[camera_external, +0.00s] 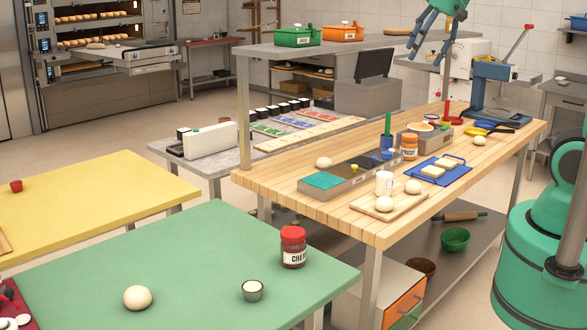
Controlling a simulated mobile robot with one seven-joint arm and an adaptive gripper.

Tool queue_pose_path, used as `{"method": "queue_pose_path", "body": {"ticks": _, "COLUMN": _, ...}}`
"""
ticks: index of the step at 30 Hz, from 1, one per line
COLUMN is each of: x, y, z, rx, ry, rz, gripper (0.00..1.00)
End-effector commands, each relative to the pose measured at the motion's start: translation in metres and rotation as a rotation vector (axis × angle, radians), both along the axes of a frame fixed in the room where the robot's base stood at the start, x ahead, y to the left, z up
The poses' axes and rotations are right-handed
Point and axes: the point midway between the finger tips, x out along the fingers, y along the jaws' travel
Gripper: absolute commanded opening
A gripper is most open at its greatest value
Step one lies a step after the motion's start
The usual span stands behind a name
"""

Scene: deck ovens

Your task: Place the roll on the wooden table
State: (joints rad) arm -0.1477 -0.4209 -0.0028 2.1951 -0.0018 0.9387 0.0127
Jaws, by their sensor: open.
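My gripper (425,52) is high at the top right, above the far side of the wooden table (345,205). Its fingers are apart and nothing shows between them. Several pale round rolls are in view. One roll (137,298) lies on the green table at the front. Another roll (323,162) is on the wooden table beside a grey compartment tray. Two more rolls, one in front (384,204) and one behind (413,187), rest on a cutting board (400,209). A further roll (480,141) is near the table's right end. Which roll is meant cannot be told.
The wooden table also holds a white cup (384,182), an orange-labelled jar (408,148), a blue tray (452,178) and a blue press (490,90). The green table (200,255) holds a red-lidded jar (293,247) and a small cup (252,291). The wooden table's front-left strip is bare.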

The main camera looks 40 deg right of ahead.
Motion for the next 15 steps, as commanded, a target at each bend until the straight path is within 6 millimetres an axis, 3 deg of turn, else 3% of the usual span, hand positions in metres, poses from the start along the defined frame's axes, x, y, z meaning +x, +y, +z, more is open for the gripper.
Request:
{"method": "queue_pose_path", "body": {"ticks": 9, "x": -0.086, "y": -0.044, "z": -0.035, "rx": 0.002, "ry": -0.038, "rz": -0.084, "gripper": 0.69}}
{"method": "queue_pose_path", "body": {"ticks": 15, "x": -0.122, "y": -0.059, "z": -0.057, "rx": 0.001, "ry": -0.055, "rz": -0.121, "gripper": 0.69}}
